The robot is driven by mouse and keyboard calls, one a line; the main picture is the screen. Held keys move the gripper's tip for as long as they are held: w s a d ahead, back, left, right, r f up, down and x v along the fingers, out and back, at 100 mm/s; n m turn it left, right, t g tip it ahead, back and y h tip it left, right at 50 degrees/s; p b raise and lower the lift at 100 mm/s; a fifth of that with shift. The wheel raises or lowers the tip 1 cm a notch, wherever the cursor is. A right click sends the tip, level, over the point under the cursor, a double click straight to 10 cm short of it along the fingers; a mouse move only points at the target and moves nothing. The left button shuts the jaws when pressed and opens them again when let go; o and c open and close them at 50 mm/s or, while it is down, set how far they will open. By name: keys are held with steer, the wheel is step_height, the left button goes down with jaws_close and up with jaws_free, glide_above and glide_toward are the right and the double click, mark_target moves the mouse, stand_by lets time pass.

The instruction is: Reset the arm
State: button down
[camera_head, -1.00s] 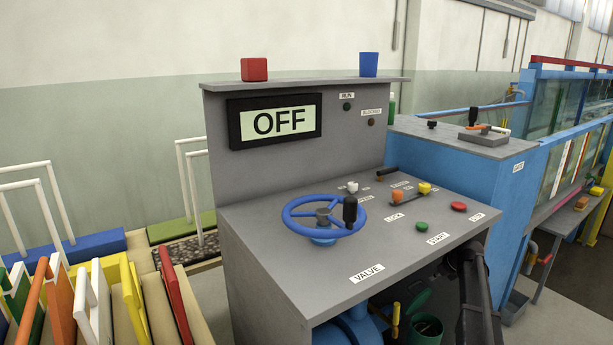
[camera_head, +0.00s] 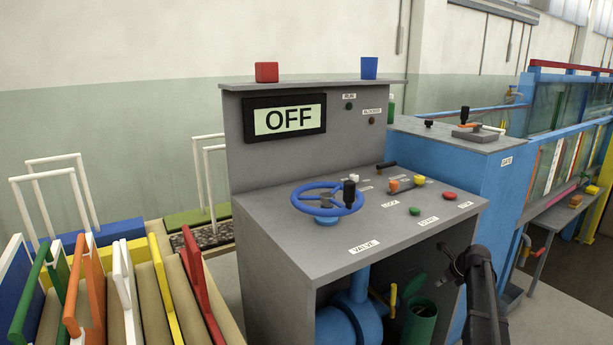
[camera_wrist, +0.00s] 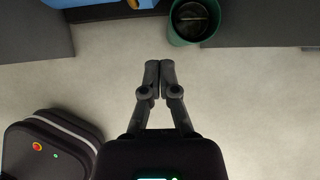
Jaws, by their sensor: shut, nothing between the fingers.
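My gripper (camera_wrist: 159,66) shows in the wrist view with its two dark fingers together and nothing between them. It points over bare pale floor, just short of a green bin (camera_wrist: 188,38). In the head view part of my dark arm shows at the lower right, in front of the console (camera_head: 290,215); the fingers cannot be made out clearly there.
The console carries a blue valve wheel (camera_head: 302,197), several buttons and a display (camera_head: 285,118) reading OFF. Below it are a blue pipe (camera_head: 352,318) and the green bin (camera_head: 419,325). Coloured panels (camera_head: 110,290) stand in a rack at left.

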steer(key=s+a+f+n+g+h, duration=0.3)
steer(key=s+a+n+g, duration=0.2)
steer(key=s+a+n, duration=2.5)
step_height(320, 180, up, 31)
steer(key=d+p, duration=0.2)
steer(key=p, duration=2.8)
steer(key=shift+s+f, duration=0.15)
steer(key=shift+s, duration=0.25)
steer(key=shift+d, duration=0.15)
